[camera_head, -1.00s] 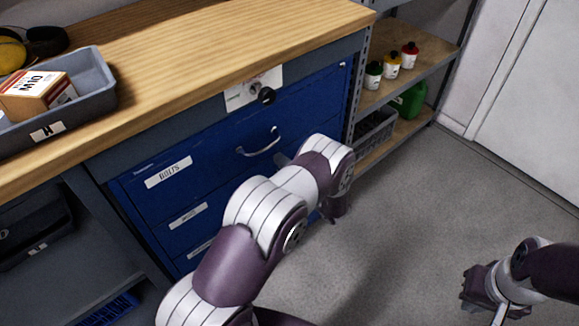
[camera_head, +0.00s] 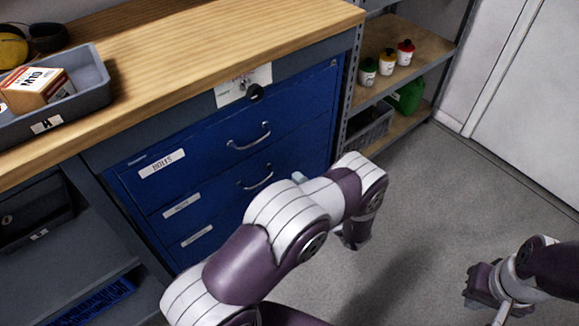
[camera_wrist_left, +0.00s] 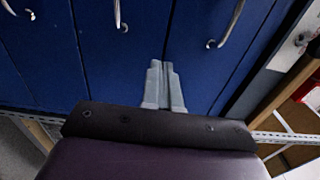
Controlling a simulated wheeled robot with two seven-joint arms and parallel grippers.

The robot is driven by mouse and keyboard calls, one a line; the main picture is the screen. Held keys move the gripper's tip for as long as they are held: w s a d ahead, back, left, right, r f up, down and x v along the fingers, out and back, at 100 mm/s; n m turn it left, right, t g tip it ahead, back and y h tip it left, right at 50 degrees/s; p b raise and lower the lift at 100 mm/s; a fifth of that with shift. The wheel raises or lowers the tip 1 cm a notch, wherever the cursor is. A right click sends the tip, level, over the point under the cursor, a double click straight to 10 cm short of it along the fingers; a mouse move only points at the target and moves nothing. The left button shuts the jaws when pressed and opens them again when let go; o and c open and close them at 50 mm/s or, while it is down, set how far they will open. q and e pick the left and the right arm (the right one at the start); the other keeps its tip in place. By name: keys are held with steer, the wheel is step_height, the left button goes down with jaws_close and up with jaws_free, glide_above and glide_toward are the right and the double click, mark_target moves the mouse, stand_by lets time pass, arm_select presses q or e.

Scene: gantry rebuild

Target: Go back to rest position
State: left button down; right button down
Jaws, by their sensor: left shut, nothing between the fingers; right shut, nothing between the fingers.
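My left arm reaches in from the bottom of the head view, and its gripper (camera_head: 356,238) hangs at the arm's far end, in front of the blue drawer unit (camera_head: 300,122). In the left wrist view the left gripper's two grey fingers (camera_wrist_left: 163,84) are together with nothing between them. They point toward the blue drawer fronts and drawer handles (camera_wrist_left: 232,22). My right gripper (camera_head: 480,285) is at the lower right over the grey floor, shut and empty; its fingertips are hard to make out.
The wooden workbench (camera_head: 210,48) holds a grey tray (camera_head: 95,85) with a box (camera_head: 35,90). A metal shelf (camera_head: 425,48) with several small bottles stands behind on the right. The floor (camera_head: 420,200) between the drawer unit and the white door (camera_head: 535,85) is clear.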

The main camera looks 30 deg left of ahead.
arm_select(q)
steer(key=shift+v, duration=0.95)
